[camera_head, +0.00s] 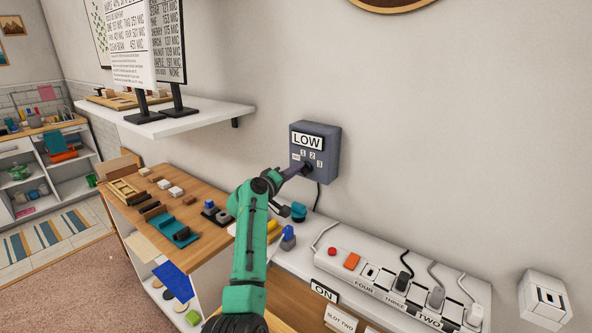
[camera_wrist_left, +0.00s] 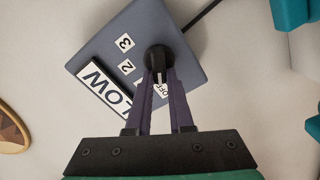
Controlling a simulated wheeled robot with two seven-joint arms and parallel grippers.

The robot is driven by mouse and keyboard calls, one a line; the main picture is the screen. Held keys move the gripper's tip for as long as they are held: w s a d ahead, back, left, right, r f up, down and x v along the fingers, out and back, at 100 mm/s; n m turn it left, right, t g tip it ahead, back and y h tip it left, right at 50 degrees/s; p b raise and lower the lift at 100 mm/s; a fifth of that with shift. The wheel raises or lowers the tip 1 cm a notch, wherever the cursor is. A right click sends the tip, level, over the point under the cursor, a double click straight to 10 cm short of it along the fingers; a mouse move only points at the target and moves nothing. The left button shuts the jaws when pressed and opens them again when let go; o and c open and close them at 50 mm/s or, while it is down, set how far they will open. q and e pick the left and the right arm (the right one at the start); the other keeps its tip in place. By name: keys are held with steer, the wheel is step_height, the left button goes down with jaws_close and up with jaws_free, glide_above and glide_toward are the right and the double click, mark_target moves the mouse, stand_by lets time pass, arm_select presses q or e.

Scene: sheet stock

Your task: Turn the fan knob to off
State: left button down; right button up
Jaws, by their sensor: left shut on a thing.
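The fan control is a grey box (camera_head: 328,140) on the wall with a LOW sign (camera_head: 307,141) on top. Its face has labels OFF, 1, 2 and 3 around a black knob (camera_wrist_left: 157,57). My left gripper (camera_head: 300,170) reaches the box from the lower left. Its two dark fingers (camera_wrist_left: 160,72) are shut on the knob, one on each side. A white line on the knob points down in the wrist view, towards the OFF label (camera_wrist_left: 164,90), which is partly covered by the fingers. The exact setting is hard to tell.
Below the box is a white ledge with a power strip (camera_head: 385,283), plugs and blue-capped items (camera_head: 289,232). A wooden bench (camera_head: 150,187) with small blocks stands to the left. A white shelf (camera_head: 185,118) with sign boards hangs at upper left.

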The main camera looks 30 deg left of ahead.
arm_select(q)
steer(key=shift+f, duration=0.1)
steer(key=c, duration=0.8)
jaws_free()
steer(key=shift+s, duration=0.1)
steer(key=shift+s, duration=0.1)
steer(key=s+a+b, duration=0.2)
steer(key=s+b, duration=0.2)
steer(key=s, duration=1)
steer(key=shift+b, duration=0.4)
steer(key=shift+s+a, duration=0.1)
